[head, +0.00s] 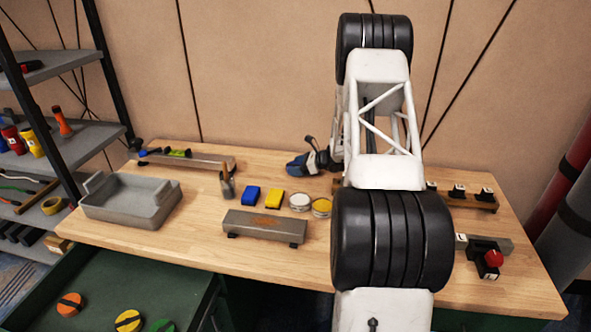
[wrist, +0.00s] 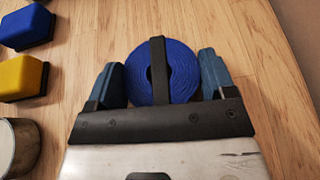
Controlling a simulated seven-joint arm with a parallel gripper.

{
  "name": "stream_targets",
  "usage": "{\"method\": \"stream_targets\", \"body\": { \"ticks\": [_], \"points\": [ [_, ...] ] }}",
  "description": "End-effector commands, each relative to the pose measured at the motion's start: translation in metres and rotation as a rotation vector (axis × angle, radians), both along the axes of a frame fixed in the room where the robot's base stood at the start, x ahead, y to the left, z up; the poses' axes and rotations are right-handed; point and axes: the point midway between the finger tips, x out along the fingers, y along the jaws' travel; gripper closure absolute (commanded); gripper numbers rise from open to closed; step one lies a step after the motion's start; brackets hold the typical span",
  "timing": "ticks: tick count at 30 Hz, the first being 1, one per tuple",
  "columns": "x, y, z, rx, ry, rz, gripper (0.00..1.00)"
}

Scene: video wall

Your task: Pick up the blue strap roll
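The blue strap roll (wrist: 179,72) shows in the wrist view as a round coil with a black band across it. It sits between the two blue fingers of my gripper (wrist: 162,78), one on each side. Their inner edges meet or overlap the coil's edges in the picture. I cannot tell whether they press on it or only stand around it. In the head view, my gripper (head: 312,161) is low at the back middle of the wooden table, partly hidden by my arm. I cannot make out the roll separately from the blue fingers there.
A blue block (head: 250,196), a yellow block (head: 273,198) and two round tins (head: 300,201) stand left of my gripper. A grey box (head: 265,227) is in front of them. A grey tray (head: 120,207) is at the left. A red-button device (head: 492,259) is at the right.

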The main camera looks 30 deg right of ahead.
Motion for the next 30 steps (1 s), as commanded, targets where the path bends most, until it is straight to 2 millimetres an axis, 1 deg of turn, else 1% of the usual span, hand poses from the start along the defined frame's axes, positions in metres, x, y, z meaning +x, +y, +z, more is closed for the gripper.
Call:
{"method": "stream_targets", "body": {
  "ticks": [1,4,5,13,17,23,27,28,30],
  "points": [
    [0.000,0.000,0.000,0.000,0.000,0.000,0.37],
    [0.000,0.000,0.000,0.000,0.000,0.000,0.52],
    [0.000,0.000,0.000,0.000,0.000,0.000,0.53],
    [0.000,0.000,0.001,-0.001,-0.001,0.000,0.53],
    [0.000,0.000,0.005,-0.001,-0.001,0.000,0.53],
    [0.000,0.000,0.018,-0.001,-0.002,0.000,0.53],
    [0.001,0.000,0.036,-0.002,-0.003,0.000,0.53],
    [-0.001,0.000,0.039,-0.001,-0.002,0.000,0.53],
    [-0.011,0.005,0.037,0.001,0.000,0.000,0.53]
  ]
}}
